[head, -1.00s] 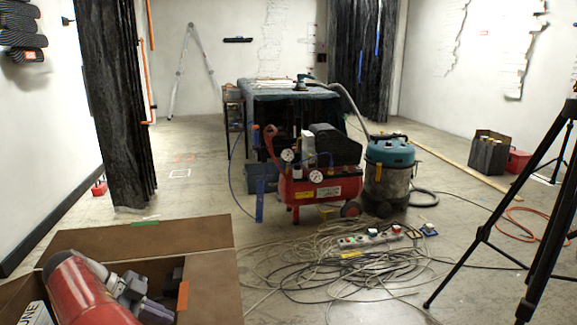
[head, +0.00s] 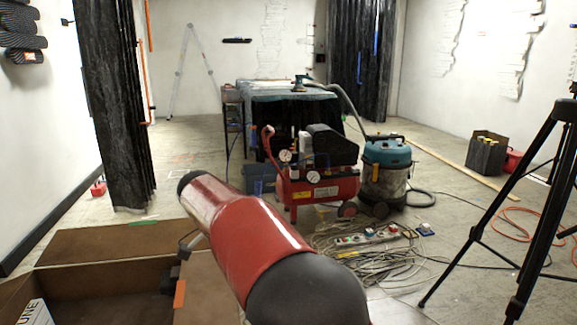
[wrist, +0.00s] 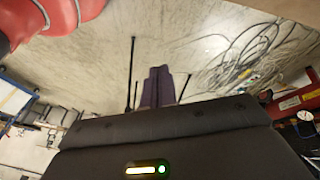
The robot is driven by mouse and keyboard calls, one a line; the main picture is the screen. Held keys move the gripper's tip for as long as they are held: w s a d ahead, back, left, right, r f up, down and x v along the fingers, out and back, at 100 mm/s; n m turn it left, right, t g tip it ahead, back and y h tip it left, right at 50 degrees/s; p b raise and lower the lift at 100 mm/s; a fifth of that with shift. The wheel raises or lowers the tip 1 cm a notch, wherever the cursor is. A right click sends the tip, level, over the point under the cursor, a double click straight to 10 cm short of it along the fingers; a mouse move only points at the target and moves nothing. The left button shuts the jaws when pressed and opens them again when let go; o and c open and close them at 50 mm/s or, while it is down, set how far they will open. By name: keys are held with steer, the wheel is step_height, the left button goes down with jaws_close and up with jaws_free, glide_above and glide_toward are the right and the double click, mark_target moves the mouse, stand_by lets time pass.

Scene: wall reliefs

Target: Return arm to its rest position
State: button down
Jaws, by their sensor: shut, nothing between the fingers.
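My gripper (wrist: 160,74) shows in the wrist view as two purple fingers close together, shut with nothing between them. Free floor lies behind the fingertips there. In the head view my red and black arm rises from the bottom middle and leans up to the left; it hides most or all of the gripper. A small dark part shows at the arm's left edge, and I cannot tell exactly what it is.
An open cardboard box (head: 100,243) stands at the lower left. Tangled cables (head: 385,265), a red compressor (head: 318,188) and a teal vacuum (head: 386,155) stand beyond my arm. A black tripod (head: 535,170) stands at the right. A dark curtain (head: 112,110) hangs at the left.

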steer(key=s+d+r+n+t+y, duration=0.1)
steer(key=s+d+r+n+y, duration=0.15)
steer(key=s+d, duration=0.45)
steer(key=s+d+r+n+t+y, duration=0.1)
steer(key=s+d+r+n+y, duration=0.15)
steer(key=d, duration=0.85)
steer(key=s+d+f+n+t, duration=0.1)
steer(key=s+d+f+n, duration=0.1)
steer(key=s, duration=0.4)
steer(key=s+d+f+n+t+p, duration=0.1)
steer(key=s+d+f+n+t, duration=0.1)
steer(key=s, duration=0.5)
steer(key=shift+s+d+n+p, duration=0.15)
steer(key=shift+d+n+p, duration=0.15)
steer(key=shift+d+n, duration=0.6)
steer(key=shift+a, duration=0.2)
